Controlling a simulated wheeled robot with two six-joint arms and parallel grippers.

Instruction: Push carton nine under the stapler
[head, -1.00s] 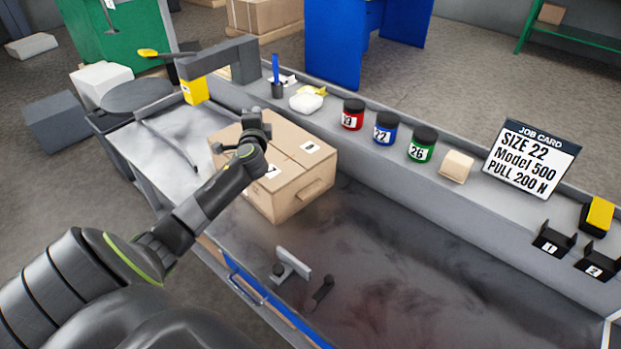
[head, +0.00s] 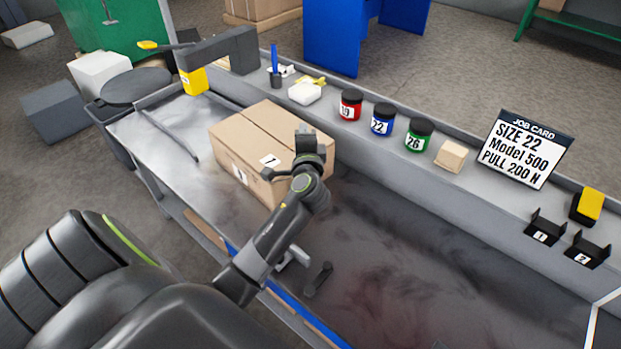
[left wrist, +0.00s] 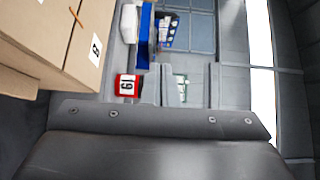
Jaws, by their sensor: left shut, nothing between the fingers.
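The brown cardboard carton (head: 243,132) stands on the grey bench, with white labels on its sides and top. The label numbers are too small to read surely. The stapler, a grey overhanging arm with a yellow head (head: 194,80), stands beyond the carton at the upper left. A gap of bare bench lies between them. My left gripper (head: 308,138) is shut and empty at the carton's right end and hides part of it. I cannot tell whether it touches. In the left wrist view the carton (left wrist: 60,35) fills the upper left. My right gripper is out of view.
A dark rail (head: 170,135) runs along the bench left of the carton. The back ledge holds a red jar (head: 350,105), a blue jar (head: 383,119), a green jar (head: 419,135), a tan block (head: 451,156) and a job card (head: 525,148). The bench right of the carton is mostly clear.

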